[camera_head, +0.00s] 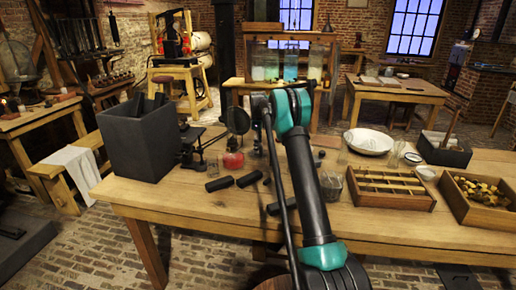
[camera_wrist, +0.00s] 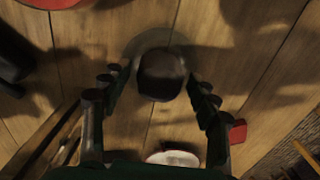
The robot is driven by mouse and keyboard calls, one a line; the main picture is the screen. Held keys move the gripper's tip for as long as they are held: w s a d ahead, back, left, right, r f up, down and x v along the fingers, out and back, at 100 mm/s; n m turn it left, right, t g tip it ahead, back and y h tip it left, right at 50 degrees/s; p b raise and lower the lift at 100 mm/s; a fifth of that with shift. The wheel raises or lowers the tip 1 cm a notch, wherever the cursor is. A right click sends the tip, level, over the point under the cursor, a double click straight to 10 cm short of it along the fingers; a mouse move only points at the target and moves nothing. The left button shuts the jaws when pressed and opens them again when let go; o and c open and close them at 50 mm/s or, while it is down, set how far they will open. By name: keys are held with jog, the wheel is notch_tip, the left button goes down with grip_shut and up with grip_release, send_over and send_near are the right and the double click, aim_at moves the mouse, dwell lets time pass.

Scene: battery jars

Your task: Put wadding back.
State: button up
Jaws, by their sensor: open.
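I cannot pick out the wadding with certainty. In the wrist view my gripper (camera_wrist: 158,82) is open over the wooden table, its two fingers apart. A dark, rounded knob-like object (camera_wrist: 161,76) stands between the fingers, with a grey round shape around its far side. I cannot tell whether the fingers touch it. A small white round thing (camera_wrist: 172,158) lies near the bottom, partly hidden by my gripper. A small red piece (camera_wrist: 238,130) shows beside the right finger. In the head view my arm hides the gripper.
On the table (camera_head: 180,208) stand a dark square box (camera_head: 138,145), a red round object (camera_head: 232,160), dark cylinders (camera_head: 220,184), a white bowl (camera_head: 368,142), a slatted wooden tray (camera_head: 390,203) and a box of yellow pieces (camera_head: 484,214). Glass jars (camera_head: 265,66) stand behind. The front right edge is clear.

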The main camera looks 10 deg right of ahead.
notch_tip(320, 180, up, 11)
jog(key=shift+r, duration=0.2)
dwell(2.2)
